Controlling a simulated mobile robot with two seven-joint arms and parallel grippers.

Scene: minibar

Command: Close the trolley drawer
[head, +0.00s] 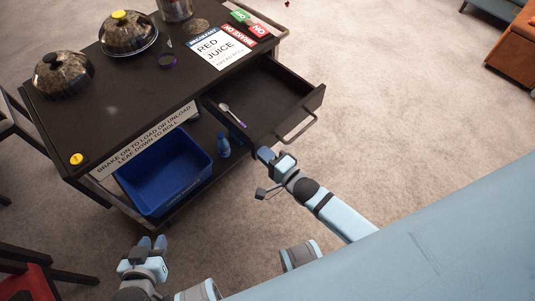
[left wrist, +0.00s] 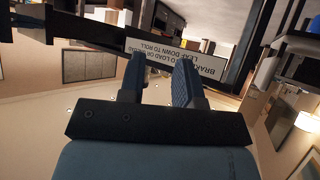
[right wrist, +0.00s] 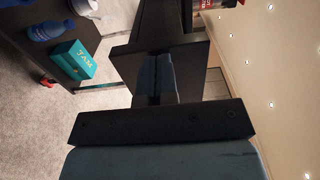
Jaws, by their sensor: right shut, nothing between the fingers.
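The dark trolley (head: 110,75) stands at the upper left of the head view. Its drawer (head: 262,100) is pulled out to the right, with a metal handle (head: 297,128) on its front panel. A spoon (head: 232,115) lies inside. My right gripper (head: 268,155) is shut and empty, in front of the drawer's near side and left of the handle. In the right wrist view its fingers (right wrist: 155,78) point at a dark panel (right wrist: 192,70); contact cannot be told. My left gripper (head: 150,244) is open and empty, low before the trolley; its fingers (left wrist: 158,80) are apart.
The trolley top holds domed dishes (head: 128,30), a metal pot (head: 175,9) and a printed card (head: 217,47). A blue bin (head: 165,170) and a blue bottle (head: 223,145) are on the lower shelf. Carpet right of the drawer is clear. A red-seated chair (head: 28,284) stands lower left.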

